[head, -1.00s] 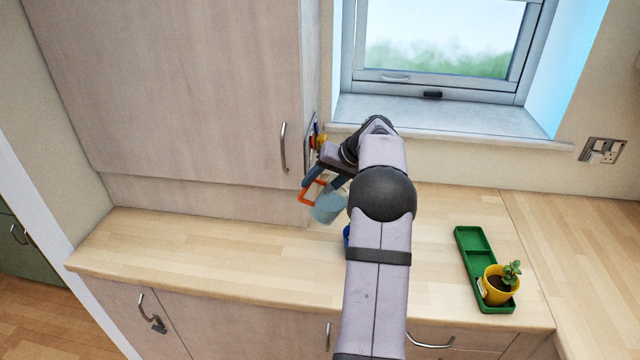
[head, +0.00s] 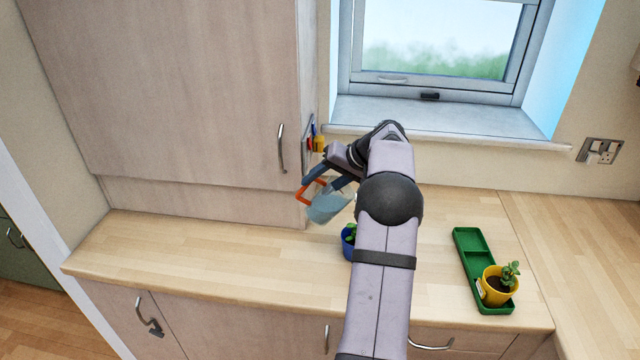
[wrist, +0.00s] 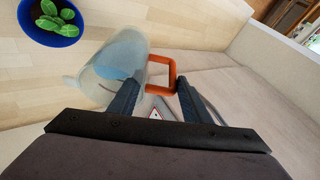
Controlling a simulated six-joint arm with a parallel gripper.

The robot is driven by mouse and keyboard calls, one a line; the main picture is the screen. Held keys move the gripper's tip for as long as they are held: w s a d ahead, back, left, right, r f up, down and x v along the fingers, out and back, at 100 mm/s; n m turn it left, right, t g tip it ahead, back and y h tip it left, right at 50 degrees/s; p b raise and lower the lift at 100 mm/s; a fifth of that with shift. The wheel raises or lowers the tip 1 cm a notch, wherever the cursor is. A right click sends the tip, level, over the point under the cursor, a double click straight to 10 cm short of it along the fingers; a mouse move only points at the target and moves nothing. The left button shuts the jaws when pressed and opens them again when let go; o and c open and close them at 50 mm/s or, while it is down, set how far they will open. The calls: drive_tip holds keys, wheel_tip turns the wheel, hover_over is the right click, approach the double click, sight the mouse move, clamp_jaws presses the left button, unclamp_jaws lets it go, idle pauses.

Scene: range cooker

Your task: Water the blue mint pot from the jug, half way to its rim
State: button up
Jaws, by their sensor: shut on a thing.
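My gripper (wrist: 158,98) is shut on the orange handle (wrist: 170,74) of the clear jug (wrist: 118,62), which holds bluish water. In the head view the jug (head: 328,206) hangs above the worktop, left of my arm, and looks tilted. The blue mint pot (head: 348,243) stands on the worktop, just below and right of the jug, partly hidden behind my arm. In the wrist view the blue pot (wrist: 52,38) shows green leaves and dark soil, apart from the jug. I see no stream of water, and the water level inside the pot cannot be told.
A green tray (head: 470,243) holds a yellow pot (head: 497,286) with a plant at the right. A tall cupboard (head: 190,90) stands close left of the jug. The window sill (head: 440,117) is behind. The worktop (head: 190,255) is clear at the left.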

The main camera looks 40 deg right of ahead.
sight(328, 184)
drive_tip(key=shift+s+d+r+m+t+y+b, duration=0.15)
drive_tip(key=shift+s+d+t+y+b, duration=0.15)
drive_tip(key=shift+d+t+y, duration=0.2)
drive_tip(key=shift+s+d+r+m+t+y+b, duration=0.15)
drive_tip(key=shift+s+d+t+y, duration=0.2)
drive_tip(key=shift+y, duration=0.25)
idle(2.5)
drive_tip(key=shift+d, duration=0.15)
idle(0.4)
drive_tip(key=shift+s+d+f+t+y, duration=0.1)
drive_tip(key=shift+s+d+t+y, duration=0.1)
drive_tip(key=shift+t+y, duration=0.2)
drive_tip(key=shift+s+d+f+m+t+y+b, duration=0.2)
drive_tip(key=shift+s+d+m+t+y+b, duration=0.1)
drive_tip(key=shift+d+t+y, duration=0.1)
idle(1.2)
drive_tip(key=shift+d, duration=0.2)
drive_tip(key=shift+s, duration=0.1)
idle(1.0)
drive_tip(key=shift+w+a+r+g+h+b, duration=0.25)
drive_tip(key=shift+w+a+g+h+b, duration=0.2)
drive_tip(key=shift+a, duration=0.25)
